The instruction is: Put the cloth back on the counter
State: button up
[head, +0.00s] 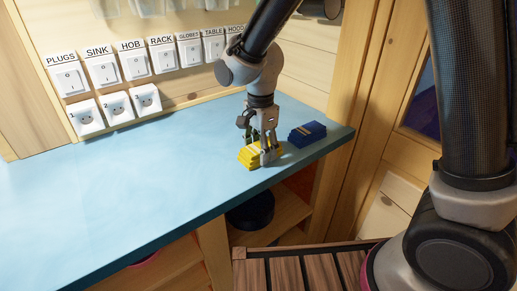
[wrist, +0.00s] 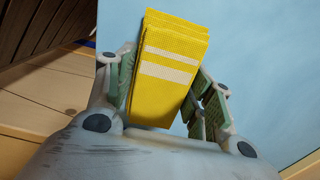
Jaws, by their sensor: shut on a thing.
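A folded yellow cloth with pale stripes (head: 249,156) is at the blue counter (head: 150,175), near its front edge toward the right end. My gripper (head: 264,150) points down over the cloth and is shut on it. In the wrist view the yellow cloth (wrist: 170,70) sits between the two green-padded fingers (wrist: 165,95), with the blue counter surface behind it. The cloth looks to be on or very close to the counter top; I cannot tell whether it touches. A folded dark blue cloth (head: 307,133) lies on the counter just right of my gripper.
Labelled switches (head: 134,64) and sockets (head: 117,106) line the wall behind the counter. Open shelves below hold a dark round pot (head: 251,212). A slatted wooden surface (head: 300,272) stands in front. The counter's left and middle are clear.

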jog(key=shift+f, duration=0.1)
jog(key=o, duration=1.2)
jog(key=shift+c, duration=0.2)
notch_tip(320, 180, up, 12)
jog(key=s+d+r+n+t, duration=0.1)
jog(key=d+r+n, duration=0.15)
jog(key=d, duration=0.65)
jog(key=s+d+r+n+t, duration=0.15)
jog(key=d+r, duration=0.25)
jog(key=d, duration=0.5)
jog(key=s+d+n+t, duration=0.2)
jog(key=s+d+n, duration=0.5)
jog(key=s+d, duration=0.7)
jog(key=shift+s+d+r, duration=0.15)
jog(key=shift+d+r, duration=0.1)
jog(key=shift+d, duration=0.05)
